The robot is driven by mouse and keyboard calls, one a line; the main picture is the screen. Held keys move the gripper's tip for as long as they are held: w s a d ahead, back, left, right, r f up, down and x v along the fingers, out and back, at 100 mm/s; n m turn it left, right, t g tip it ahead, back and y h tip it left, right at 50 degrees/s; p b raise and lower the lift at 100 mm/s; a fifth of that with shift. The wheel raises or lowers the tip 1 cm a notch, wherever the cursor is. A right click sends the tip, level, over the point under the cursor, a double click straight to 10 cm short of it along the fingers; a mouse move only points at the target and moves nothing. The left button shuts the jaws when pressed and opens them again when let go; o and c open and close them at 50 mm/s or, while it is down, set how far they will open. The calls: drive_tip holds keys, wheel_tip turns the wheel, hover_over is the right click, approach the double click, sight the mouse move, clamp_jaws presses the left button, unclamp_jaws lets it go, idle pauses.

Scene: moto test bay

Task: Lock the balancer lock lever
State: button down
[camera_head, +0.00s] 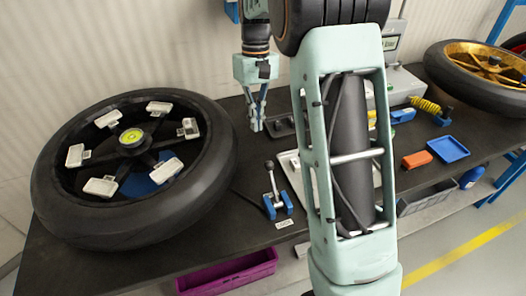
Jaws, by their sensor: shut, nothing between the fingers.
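The balancer lock lever (271,180) stands on the dark bench in the middle of the picture. It has a dark ball knob on a thin, nearly upright metal rod, and a blue base (277,206) with a small white label in front. My gripper (256,126) points down behind the lever and slightly to its left in the picture. Its fingers are together with nothing between them, and it appears apart from the lever. A large black wheel (135,215) lies to the left, with several pale blocks around a yellow-green hub.
My arm link covers the bench right of the lever. Beyond it are an orange block (416,159), a blue tray (447,149), a yellow coil (424,104) and a gold-rimmed wheel (470,80). A purple bin (228,274) sits below the bench's front edge.

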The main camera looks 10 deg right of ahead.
sight(273, 182)
drive_tip(key=f, duration=0.3)
drive_tip(key=s+f, duration=0.1)
drive_tip(key=f, duration=0.2)
drive_tip(key=s+f, duration=0.1)
drive_tip(key=f, duration=0.3)
drive_tip(key=shift+a+f+b, duration=0.1)
drive_tip(key=shift+a+b, duration=0.1)
drive_tip(key=shift+b, duration=0.15)
drive_tip(key=s+r, duration=0.1)
drive_tip(key=s+d+r, duration=0.1)
drive_tip(key=s, duration=0.1)
drive_tip(key=shift+d+r, duration=0.1)
drive_tip(key=shift+r, duration=0.05)
drive_tip(key=shift+r, duration=0.1)
